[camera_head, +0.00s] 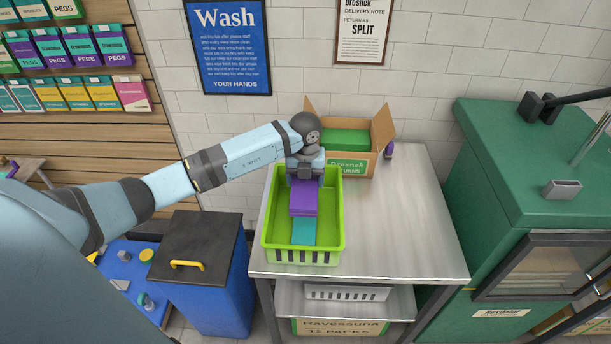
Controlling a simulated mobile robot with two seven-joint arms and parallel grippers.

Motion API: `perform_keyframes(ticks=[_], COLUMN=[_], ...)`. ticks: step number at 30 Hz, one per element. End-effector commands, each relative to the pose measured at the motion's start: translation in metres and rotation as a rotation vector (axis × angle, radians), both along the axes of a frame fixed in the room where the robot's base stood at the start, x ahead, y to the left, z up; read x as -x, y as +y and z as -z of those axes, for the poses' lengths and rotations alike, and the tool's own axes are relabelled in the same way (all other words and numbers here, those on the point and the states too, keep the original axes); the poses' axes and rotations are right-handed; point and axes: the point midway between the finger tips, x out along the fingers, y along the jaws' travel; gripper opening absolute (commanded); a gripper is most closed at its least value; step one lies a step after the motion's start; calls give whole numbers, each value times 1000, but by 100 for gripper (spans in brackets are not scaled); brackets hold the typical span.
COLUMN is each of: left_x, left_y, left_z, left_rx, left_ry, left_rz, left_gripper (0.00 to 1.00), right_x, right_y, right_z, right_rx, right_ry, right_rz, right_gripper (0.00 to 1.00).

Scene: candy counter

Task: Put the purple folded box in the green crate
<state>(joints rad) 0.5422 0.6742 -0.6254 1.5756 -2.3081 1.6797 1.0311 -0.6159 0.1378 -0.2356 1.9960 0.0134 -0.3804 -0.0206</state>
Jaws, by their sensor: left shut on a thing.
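The purple folded box (303,198) is held in my left gripper (305,175), which is shut on its upper end. The box hangs within the outline of the green crate (329,240). I cannot tell whether it touches the crate floor or the teal box (304,231) lying in the crate. The crate stands on the metal table, and my left wrist hides part of its back. My right gripper is not in view.
An open cardboard carton (366,166) with green contents stands behind the crate. A small purple object (389,150) is beside it. The metal table (405,225) is clear on its right. A green machine (525,150) stands right and a blue bin (205,290) left.

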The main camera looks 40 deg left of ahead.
Motion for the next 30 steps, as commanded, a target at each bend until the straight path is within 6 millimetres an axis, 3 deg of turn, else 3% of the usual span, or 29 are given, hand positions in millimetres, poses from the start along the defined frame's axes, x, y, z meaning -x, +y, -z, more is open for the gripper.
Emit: perform_keyframes(ticks=[21,30], left_x=[0,0], left_y=[0,0], left_z=[75,94], left_rx=[-1,-1], left_ry=[0,-1], left_rz=[0,-1], left_gripper=[47,47], right_x=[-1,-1], right_y=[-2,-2], right_z=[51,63], right_rx=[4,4], right_ry=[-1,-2], right_rz=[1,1], right_gripper=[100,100])
